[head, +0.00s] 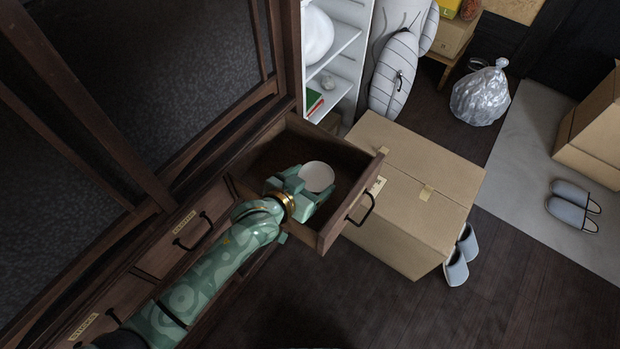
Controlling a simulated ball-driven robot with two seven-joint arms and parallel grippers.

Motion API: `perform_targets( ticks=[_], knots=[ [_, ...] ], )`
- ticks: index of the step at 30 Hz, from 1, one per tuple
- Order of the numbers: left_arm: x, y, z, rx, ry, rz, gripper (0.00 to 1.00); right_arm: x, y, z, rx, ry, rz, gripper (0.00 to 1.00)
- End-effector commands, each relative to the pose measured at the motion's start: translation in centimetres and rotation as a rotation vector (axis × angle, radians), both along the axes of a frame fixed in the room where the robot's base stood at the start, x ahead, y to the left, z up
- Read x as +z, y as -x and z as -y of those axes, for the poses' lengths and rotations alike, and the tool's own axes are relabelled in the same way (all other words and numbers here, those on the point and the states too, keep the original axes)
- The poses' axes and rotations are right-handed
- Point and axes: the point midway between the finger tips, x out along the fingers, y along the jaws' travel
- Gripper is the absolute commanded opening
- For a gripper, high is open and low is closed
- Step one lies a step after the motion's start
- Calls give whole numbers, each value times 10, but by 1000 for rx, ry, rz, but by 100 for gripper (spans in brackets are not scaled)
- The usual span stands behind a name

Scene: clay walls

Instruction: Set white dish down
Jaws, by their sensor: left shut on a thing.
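The white dish (317,176) is small and round and shows in the head view over the open drawer (271,150) of the dark wooden cabinet. My left gripper (312,190) is shut on the dish, with its green fingers at the dish's near side and right edge. The arm comes in from the lower left and reaches over the drawer's side. I cannot tell whether the dish touches the drawer floor. The visible drawer floor is dark and bare. My right gripper is not in view.
A closed cardboard box (415,180) stands close to the drawer's front. Grey slippers (457,262) lie beside the box. White shelves (338,60) stand behind the drawer. Closed drawers (185,235) line the cabinet at left. The wooden floor (500,300) at lower right is clear.

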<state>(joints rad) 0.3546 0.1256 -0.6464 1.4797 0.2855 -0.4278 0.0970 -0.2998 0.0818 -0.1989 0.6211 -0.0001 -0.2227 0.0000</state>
Motion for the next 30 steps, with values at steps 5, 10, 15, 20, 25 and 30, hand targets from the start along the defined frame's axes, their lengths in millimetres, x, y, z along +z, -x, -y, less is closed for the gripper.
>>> perform_targets(
  ticks=[5, 10, 15, 20, 25, 30],
  knots=[
    [-6, 0, 0, -1, 0, 0, 53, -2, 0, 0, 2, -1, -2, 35],
    [-5, 0, 0, 0, 0, 0, 95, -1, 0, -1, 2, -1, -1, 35],
    [-5, 0, 0, 0, 0, 0, 98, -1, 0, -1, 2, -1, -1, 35],
    [-2, 0, 0, 0, 1, 1, 98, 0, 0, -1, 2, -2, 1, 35],
    [18, 10, -8, 0, -2, 1, 98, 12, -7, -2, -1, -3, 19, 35],
    [40, 41, -30, 1, -1, 5, 98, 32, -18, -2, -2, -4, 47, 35]
  ],
)
